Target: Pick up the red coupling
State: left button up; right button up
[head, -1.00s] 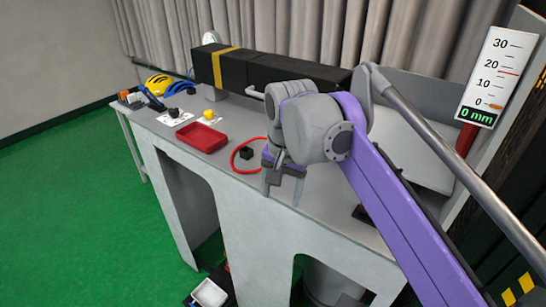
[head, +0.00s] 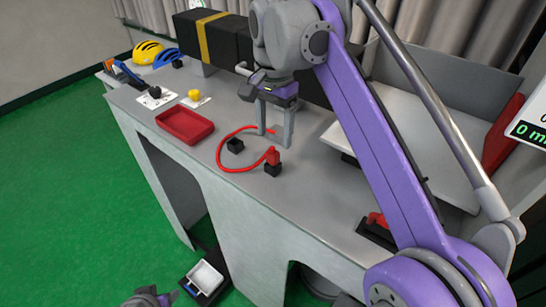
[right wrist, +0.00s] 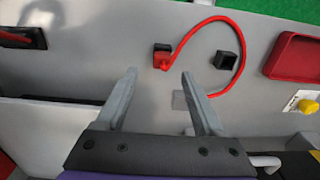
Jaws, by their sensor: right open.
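The red coupling (head: 272,156) is at the end of a curved red hose (head: 222,160) and sits on a small black block on the grey bench. It also shows in the right wrist view (right wrist: 163,60), just past the fingertips and roughly between their lines. My right gripper (head: 274,138) is open and empty, fingers pointing down behind the coupling in the head view; its open fingers (right wrist: 158,74) also show in the wrist view. I see no contact. Part of my left gripper (head: 150,298) shows at the bottom edge, its jaws unclear.
A second, empty black block (head: 235,146) stands inside the hose's curve. A red tray (head: 185,125) and a yellow knob (head: 194,95) are to the left. A red handle on a black base (head: 377,220) is at the right. A black beam (head: 228,40) runs along the back.

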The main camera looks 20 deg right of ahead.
aim_at(273, 152)
jog(key=shift+s+f, duration=0.3)
jog(key=shift+f, duration=0.55)
jog(key=f, duration=0.2)
jog(key=w+f, duration=0.1)
jog(key=f, duration=0.1)
jog(key=shift+a+f, duration=0.15)
jog(key=shift+f, duration=0.1)
jog(key=shift+s+f+b, duration=0.15)
jog(key=shift+f+b, duration=0.15)
jog(key=shift+f, duration=0.05)
pick_arm(q)
jog(key=shift+s+f, duration=0.3)
jog(key=shift+f, duration=0.25)
